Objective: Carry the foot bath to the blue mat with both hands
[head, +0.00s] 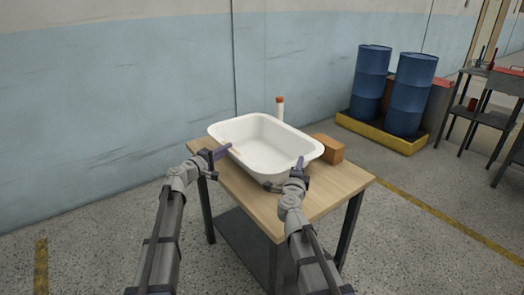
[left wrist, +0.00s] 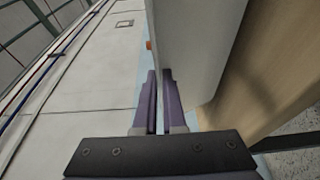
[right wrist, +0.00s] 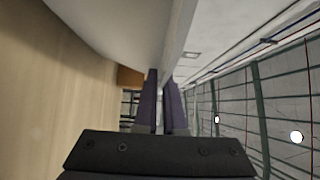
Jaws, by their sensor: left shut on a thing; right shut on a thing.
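The foot bath (head: 262,150) is a white, empty, rectangular tub with a wide rim, over the wooden table (head: 335,187) in the head view. My left gripper (head: 220,153) is shut on its rim at the left. My right gripper (head: 299,163) is shut on its rim at the near right. The wrist views show the tub's pale wall at the jaws of the left gripper (left wrist: 158,75) and the right gripper (right wrist: 161,75). The tub looks about level; I cannot tell whether its base touches the table. I cannot make out a blue mat in the head view.
A white bottle with an orange cap (head: 279,108) stands behind the tub. A brown box (head: 328,148) sits on the table right of it. Blue barrels (head: 410,93) stand in a yellow tray at the back right. The table's front right is clear.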

